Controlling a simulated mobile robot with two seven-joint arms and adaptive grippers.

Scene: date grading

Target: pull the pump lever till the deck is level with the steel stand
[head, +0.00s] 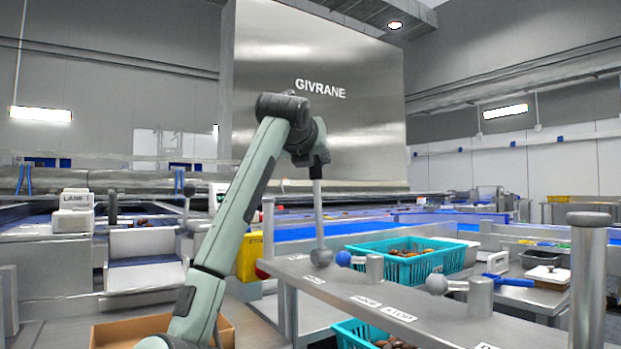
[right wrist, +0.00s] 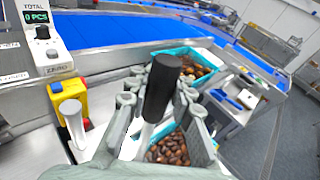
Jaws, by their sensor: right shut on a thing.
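My right gripper (head: 320,157) is at the top of an upright grey rod, the lever (head: 319,215). In the right wrist view the lever's black grip (right wrist: 163,85) stands between the fingers of my right gripper (right wrist: 160,95), which is shut on it. The rod runs down to a dark round joint at the edge of a grey bench. A teal crate of dates (head: 358,251) stands behind the bench, and a lower teal crate (head: 345,331) is partly hidden by it. I cannot tell which surface is the deck and which the steel stand. My left gripper is out of view.
The grey bench (head: 420,318) carries a blue-ball lever (head: 343,258), a grey-ball lever (head: 437,284) and labels, one reading STOP. A yellow box (right wrist: 67,97) with a red button stands left of the gripper. A display (right wrist: 37,17) reads TOTAL 0 PCS. A cardboard box (head: 125,332) is at lower left.

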